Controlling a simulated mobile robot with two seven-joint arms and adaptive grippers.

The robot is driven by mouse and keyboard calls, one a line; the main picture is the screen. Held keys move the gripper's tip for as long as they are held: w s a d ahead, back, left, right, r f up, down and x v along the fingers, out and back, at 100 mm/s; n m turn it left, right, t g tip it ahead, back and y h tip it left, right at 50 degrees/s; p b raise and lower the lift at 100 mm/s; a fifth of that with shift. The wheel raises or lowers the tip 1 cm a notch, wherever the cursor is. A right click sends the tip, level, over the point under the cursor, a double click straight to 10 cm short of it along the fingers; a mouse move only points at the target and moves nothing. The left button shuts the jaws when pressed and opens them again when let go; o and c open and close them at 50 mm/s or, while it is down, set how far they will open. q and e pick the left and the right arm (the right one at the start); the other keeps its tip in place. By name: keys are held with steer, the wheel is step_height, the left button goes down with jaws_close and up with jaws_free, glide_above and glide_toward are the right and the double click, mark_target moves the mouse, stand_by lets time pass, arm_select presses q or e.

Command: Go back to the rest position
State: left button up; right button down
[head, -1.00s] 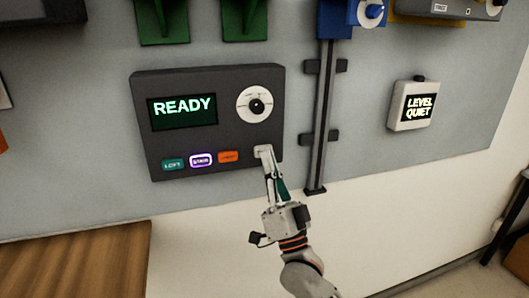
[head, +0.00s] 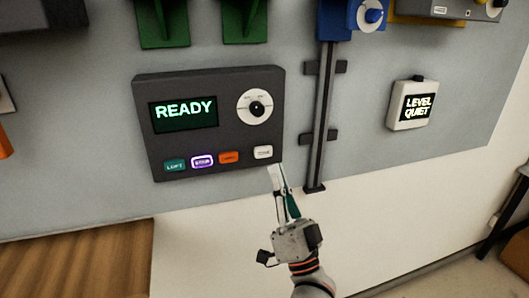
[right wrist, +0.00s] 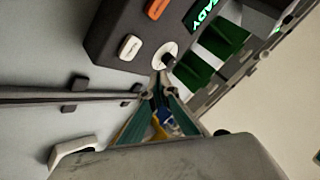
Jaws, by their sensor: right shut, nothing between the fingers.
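My right gripper (head: 276,168) is shut and empty, just below the lower right corner of the dark paging panel (head: 225,130) in the head view. Its fingers look apart from the white button (head: 263,153), which is fully visible. In the right wrist view my right gripper (right wrist: 160,80) points toward the panel (right wrist: 105,30), and the white button (right wrist: 130,47) and the white dial (right wrist: 164,54) show beyond the fingertips. The panel's screen (head: 184,113) reads READY. The purple button (head: 202,162) has a bright white outline. My left gripper does not show.
A dark vertical rail (head: 323,120) with brackets stands right of the panel. A small white box (head: 413,105) reading LEVEL QUIET hangs farther right. Green brackets (head: 163,22) are above the panel. A wooden surface (head: 90,262) is at the lower left. The wall below the panel is bare.

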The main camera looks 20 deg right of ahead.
steer(key=s+f+n+g, duration=0.2)
steer(key=f+g, duration=0.1)
steer(key=f, duration=0.6)
steer(key=s+f+n+g+y, duration=0.1)
steer(key=f+n+g, duration=0.2)
steer(key=f, duration=0.6)
steer(key=s+f+n+g, duration=0.2)
steer(key=f+g, duration=0.2)
steer(key=f, duration=0.5)
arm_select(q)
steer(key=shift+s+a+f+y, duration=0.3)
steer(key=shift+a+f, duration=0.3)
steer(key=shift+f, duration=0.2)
arm_select(e)
steer(key=s+d+f+n+g+h, duration=0.1)
steer(key=s+d+f+g, duration=0.1)
steer(key=s+f, duration=0.5)
steer(key=s+d+f+n+g+h, duration=0.1)
steer(key=s+f+g, duration=0.3)
steer(key=f, duration=0.9)
steer(key=s+d+n, duration=0.1)
steer(key=s, duration=0.2)
steer(key=shift+d+h, duration=0.15)
steer(key=shift+h, duration=0.15)
